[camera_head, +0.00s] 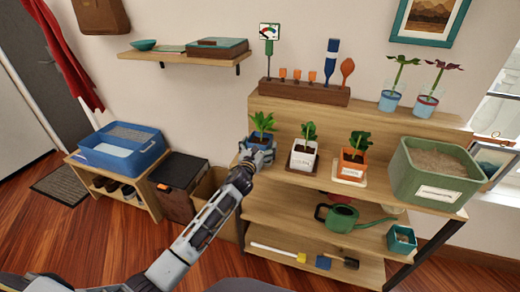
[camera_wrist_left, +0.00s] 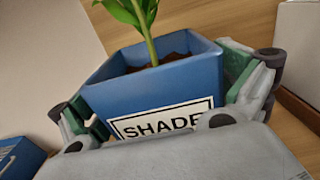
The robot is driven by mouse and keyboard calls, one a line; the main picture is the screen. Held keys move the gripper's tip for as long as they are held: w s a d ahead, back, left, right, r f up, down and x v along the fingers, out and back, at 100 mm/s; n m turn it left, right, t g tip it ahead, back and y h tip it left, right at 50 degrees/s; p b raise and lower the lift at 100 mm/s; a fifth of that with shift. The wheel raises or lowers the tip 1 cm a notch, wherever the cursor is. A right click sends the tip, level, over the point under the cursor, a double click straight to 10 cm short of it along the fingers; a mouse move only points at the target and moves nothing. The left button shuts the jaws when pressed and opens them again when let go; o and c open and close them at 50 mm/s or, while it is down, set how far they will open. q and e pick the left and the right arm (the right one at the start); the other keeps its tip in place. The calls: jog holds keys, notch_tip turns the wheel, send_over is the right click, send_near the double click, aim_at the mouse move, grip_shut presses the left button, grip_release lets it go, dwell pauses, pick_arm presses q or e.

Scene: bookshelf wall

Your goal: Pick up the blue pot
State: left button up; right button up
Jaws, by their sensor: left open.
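In the left wrist view the blue pot (camera_wrist_left: 150,82) fills the middle, with a white label reading "SHADE" partly covered by the gripper body. My left gripper (camera_head: 258,153) is at the pot. In the left wrist view its two fingers (camera_wrist_left: 165,95) are spread on either side of the pot, green pads facing its sides. Whether the pads touch the pot is hard to tell. My right gripper is not in view.
A white pot (camera_head: 303,158) and an orange pot (camera_head: 351,165) with plants stand right of the blue pot, near a large green planter (camera_head: 437,172). A green watering can (camera_head: 340,217) sits one level below. A wooden tool rack (camera_head: 305,92) is behind. A blue tray (camera_head: 121,147) is at left.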

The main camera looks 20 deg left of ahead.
aim_at(260, 142)
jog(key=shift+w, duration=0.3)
pick_arm(q)
jog(key=shift+c, duration=0.9)
jog(key=c, duration=1.2)
jog(key=shift+r, duration=0.2)
jog(key=shift+r, duration=0.35)
jog(key=shift+r+p, duration=0.3)
jog(key=shift+r, duration=0.65)
jog(key=shift+r+p, duration=1.3)
jog(key=shift+r, duration=2.25)
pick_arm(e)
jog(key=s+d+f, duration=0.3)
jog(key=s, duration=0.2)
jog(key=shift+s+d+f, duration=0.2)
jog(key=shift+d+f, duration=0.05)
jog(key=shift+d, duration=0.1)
